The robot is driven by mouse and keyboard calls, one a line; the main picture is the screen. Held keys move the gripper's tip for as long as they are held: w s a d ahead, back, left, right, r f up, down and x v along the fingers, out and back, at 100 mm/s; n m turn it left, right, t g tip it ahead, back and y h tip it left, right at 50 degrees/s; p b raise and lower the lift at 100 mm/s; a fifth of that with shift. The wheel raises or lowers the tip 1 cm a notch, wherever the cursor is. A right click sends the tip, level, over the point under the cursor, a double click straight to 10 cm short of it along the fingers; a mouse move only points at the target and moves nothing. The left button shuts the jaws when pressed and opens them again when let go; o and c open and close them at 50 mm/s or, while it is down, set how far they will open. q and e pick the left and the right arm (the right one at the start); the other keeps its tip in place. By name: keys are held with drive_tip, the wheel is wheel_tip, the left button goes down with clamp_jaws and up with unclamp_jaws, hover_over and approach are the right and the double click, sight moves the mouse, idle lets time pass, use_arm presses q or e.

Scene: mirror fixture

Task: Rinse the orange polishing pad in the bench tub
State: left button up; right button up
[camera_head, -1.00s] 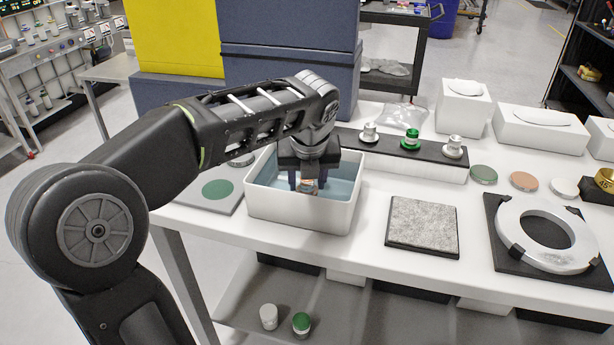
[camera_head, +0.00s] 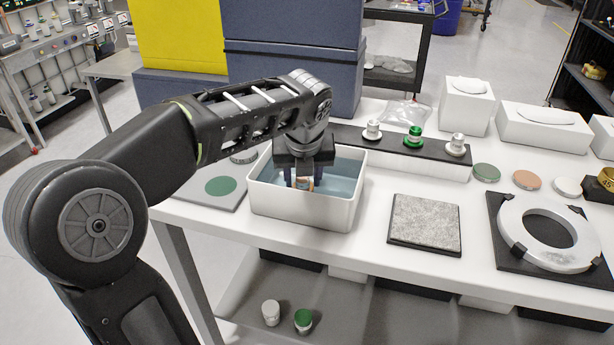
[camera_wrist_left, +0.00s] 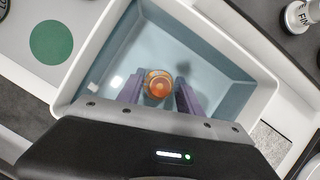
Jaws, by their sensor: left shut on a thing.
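The bench tub (camera_head: 300,208) is a white rectangular bin with blue-grey water inside, standing on the bench's left part. My left gripper (camera_head: 303,184) reaches down into the tub from above and is shut on a small round piece with an orange top, the orange polishing pad (camera_wrist_left: 158,86). In the left wrist view the purple fingers (camera_wrist_left: 158,92) stand on either side of it, over the tub's interior. I cannot tell how deep the pad sits in the water. In the head view the fingers and the tub's front wall hide most of it. My right gripper is not in view.
A dark rack (camera_head: 390,141) with several small pad holders stands behind the tub. A plate with a green disc (camera_head: 220,186) lies left. A grey felt mat (camera_head: 426,223) and a mirror ring (camera_head: 545,236) on a black base lie right. Blue boxes (camera_head: 290,60) rise behind.

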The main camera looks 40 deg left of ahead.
use_arm(q)
drive_tip(key=shift+d, duration=0.15)
idle(0.3)
drive_tip(key=shift+w+d, duration=0.25)
drive_tip(key=shift+d, duration=0.35)
drive_tip(key=shift+a+p, duration=0.1)
drive_tip(key=shift+p, duration=0.2)
drive_tip(key=shift+s+a, duration=0.3)
drive_tip(key=shift+a, duration=0.35)
drive_tip(key=shift+w+d, duration=0.1)
drive_tip(key=shift+d, duration=0.05)
drive_tip(key=shift+w+d+p, duration=0.2)
drive_tip(key=shift+d+p, duration=0.25)
drive_tip(key=shift+d, duration=0.15)
drive_tip(key=shift+r, duration=0.1)
